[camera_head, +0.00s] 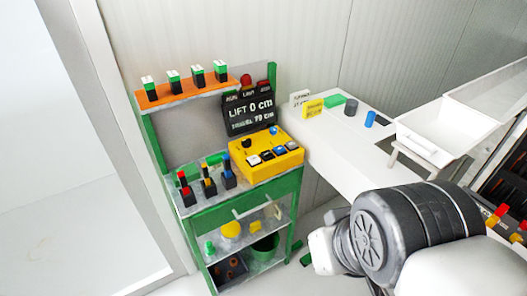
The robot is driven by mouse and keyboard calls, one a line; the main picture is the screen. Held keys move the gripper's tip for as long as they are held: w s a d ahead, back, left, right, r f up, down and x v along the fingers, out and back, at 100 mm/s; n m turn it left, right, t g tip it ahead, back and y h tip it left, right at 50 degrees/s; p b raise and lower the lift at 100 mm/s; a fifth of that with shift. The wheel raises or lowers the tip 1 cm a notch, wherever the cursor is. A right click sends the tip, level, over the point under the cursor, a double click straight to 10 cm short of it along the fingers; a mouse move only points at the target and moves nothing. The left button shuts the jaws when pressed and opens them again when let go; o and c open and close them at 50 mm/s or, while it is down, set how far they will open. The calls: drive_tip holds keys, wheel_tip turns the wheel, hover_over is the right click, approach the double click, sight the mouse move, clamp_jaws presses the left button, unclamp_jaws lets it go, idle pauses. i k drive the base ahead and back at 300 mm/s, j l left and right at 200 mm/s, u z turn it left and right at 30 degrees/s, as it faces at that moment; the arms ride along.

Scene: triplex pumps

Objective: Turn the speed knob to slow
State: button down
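A yellow control box (265,168) sits on the top of a green cart (240,211), below a dark display reading "LIFT 0 cm" (249,114). A small black knob (247,143) stands at the box's back left and a blue knob or button (273,130) at its back right. Several black, white and blue buttons line its front. I cannot read labels on the box, so I cannot tell which control is the speed knob or where it points. My arm is at the lower right, apart from the box; my gripper's fingers do not show.
An orange shelf (187,93) with several green-topped blocks is above the cart's left. Several red, yellow and blue-topped pieces stand left of the box. A white bench (345,156) with a white bin (440,131) is at right. A pale pillar (113,130) borders the cart's left.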

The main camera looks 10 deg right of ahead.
sight(273, 131)
drive_tip(key=i+l, duration=0.2)
drive_tip(key=i, duration=0.35)
drive_tip(key=i+l+u, duration=0.1)
drive_tip(key=i, duration=0.4)
drive_tip(key=l, duration=0.1)
